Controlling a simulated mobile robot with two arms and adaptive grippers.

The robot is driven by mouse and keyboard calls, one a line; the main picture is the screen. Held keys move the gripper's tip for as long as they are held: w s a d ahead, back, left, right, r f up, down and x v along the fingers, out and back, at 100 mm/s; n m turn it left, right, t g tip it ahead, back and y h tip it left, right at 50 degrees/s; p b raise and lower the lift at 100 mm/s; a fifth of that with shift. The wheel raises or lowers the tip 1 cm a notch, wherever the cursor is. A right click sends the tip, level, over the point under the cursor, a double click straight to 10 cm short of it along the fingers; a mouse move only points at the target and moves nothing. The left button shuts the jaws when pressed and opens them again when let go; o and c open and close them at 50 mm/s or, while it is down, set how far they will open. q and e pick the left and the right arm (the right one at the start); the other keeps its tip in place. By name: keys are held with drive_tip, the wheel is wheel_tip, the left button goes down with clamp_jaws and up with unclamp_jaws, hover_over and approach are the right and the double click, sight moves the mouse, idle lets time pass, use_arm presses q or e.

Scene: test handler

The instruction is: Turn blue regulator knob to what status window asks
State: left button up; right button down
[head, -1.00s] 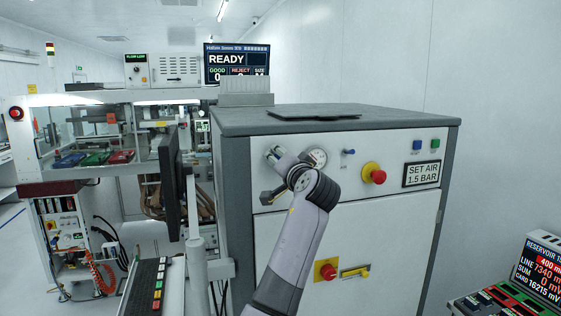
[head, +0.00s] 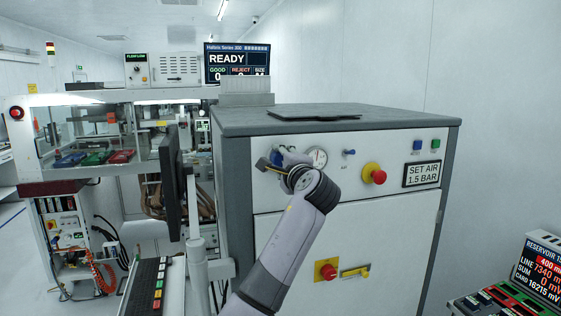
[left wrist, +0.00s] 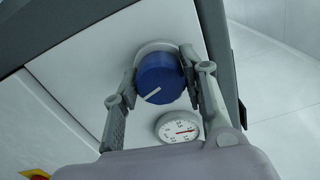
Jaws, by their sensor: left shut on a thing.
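The blue regulator knob (left wrist: 160,78) shows in the left wrist view, with a white pointer line toward the lower left. My left gripper (left wrist: 160,75) has a finger on each side of it and is shut on it. In the head view my left gripper (head: 279,160) is at the panel's upper left and hides most of the knob. The round gauge (head: 317,157) is just right of it; it also shows in the left wrist view (left wrist: 178,128) with a red needle, its reading too small to tell. The status window (head: 422,174) reads "SET AIR 1.5 BAR". My right gripper is not in view.
The grey-topped cabinet (head: 228,119) carries the panel. A red emergency button (head: 376,174) on yellow and a small blue fitting (head: 348,153) sit right of the gauge. A red-yellow switch (head: 327,271) and yellow handle (head: 355,272) are below. A monitor (head: 237,62) reads "READY".

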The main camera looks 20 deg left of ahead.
use_arm(q)
drive_tip(key=m, duration=0.4)
drive_tip(key=shift+d+f+m, duration=0.1)
drive_tip(key=shift+f+m, duration=0.1)
drive_tip(key=shift+m, duration=0.1)
drive_tip(key=m, duration=0.3)
drive_tip(key=shift+f, duration=0.1)
drive_tip(key=shift+f+m, duration=0.15)
drive_tip(key=shift+m, duration=0.25)
drive_tip(key=o, duration=1.2)
drive_tip(key=shift+d+r, duration=0.15)
drive_tip(key=shift+r, duration=0.15)
drive_tip(key=shift+c, duration=0.2)
drive_tip(key=shift+r, duration=0.1)
